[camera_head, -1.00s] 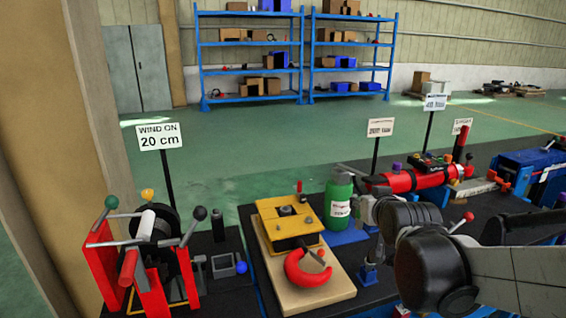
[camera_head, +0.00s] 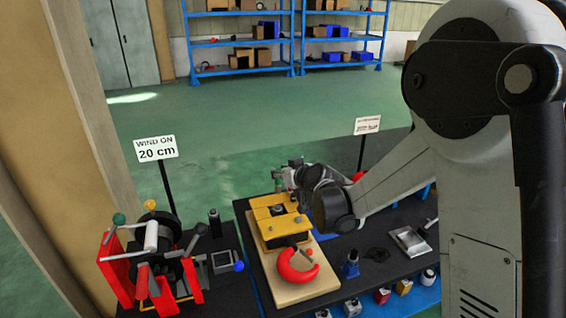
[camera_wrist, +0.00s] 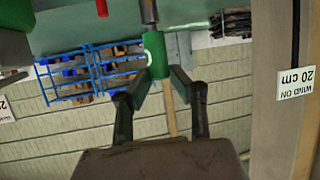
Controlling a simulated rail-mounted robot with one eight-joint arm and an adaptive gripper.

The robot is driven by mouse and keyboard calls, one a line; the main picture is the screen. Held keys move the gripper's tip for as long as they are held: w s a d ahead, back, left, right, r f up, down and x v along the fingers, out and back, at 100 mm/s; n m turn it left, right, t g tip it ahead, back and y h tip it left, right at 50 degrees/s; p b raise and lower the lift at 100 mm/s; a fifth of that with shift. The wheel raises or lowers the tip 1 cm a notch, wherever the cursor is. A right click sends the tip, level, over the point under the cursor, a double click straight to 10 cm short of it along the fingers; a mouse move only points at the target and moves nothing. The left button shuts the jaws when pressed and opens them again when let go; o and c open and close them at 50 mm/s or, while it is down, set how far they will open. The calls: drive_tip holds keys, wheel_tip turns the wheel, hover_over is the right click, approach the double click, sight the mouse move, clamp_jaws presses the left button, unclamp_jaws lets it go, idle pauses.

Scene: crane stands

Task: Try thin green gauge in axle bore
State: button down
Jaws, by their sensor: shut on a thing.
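My gripper (camera_wrist: 160,85) is shut on a green gauge (camera_wrist: 156,56) with a pale ring mark and a grey metal pin. The pin points toward the top of the wrist view. In the head view my gripper (camera_head: 284,176) is just behind the yellow block (camera_head: 268,228); the gauge cannot be made out there. The yellow block lies on a wooden board (camera_head: 310,292), with a dark fitting on its top and a red hook (camera_head: 290,270) at its near end. I cannot tell which opening is the axle bore, and no contact between gauge and block is visible.
A red-framed winch (camera_head: 115,275) stands left, under a "WIND ON 20 cm" sign (camera_head: 156,149). A blue jack-like stand (camera_head: 350,265) and a metal tray (camera_head: 412,242) are right of the board. My arm hides much of the right side.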

sight(279, 192)
drive_tip(key=shift+a, duration=0.2)
drive_tip(key=shift+f+b, duration=0.1)
drive_tip(key=shift+b, duration=0.35)
drive_tip(key=shift+f+b, duration=2.4)
drive_tip(key=shift+f, duration=0.4)
drive_tip(key=shift+f+b, duration=1.5)
drive_tip(key=shift+f, duration=0.2)
drive_tip(key=shift+r, duration=0.2)
wheel_tip(279, 192, up, 6)
drive_tip(key=p, duration=0.3)
drive_tip(key=shift+r, duration=0.15)
idle(0.7)
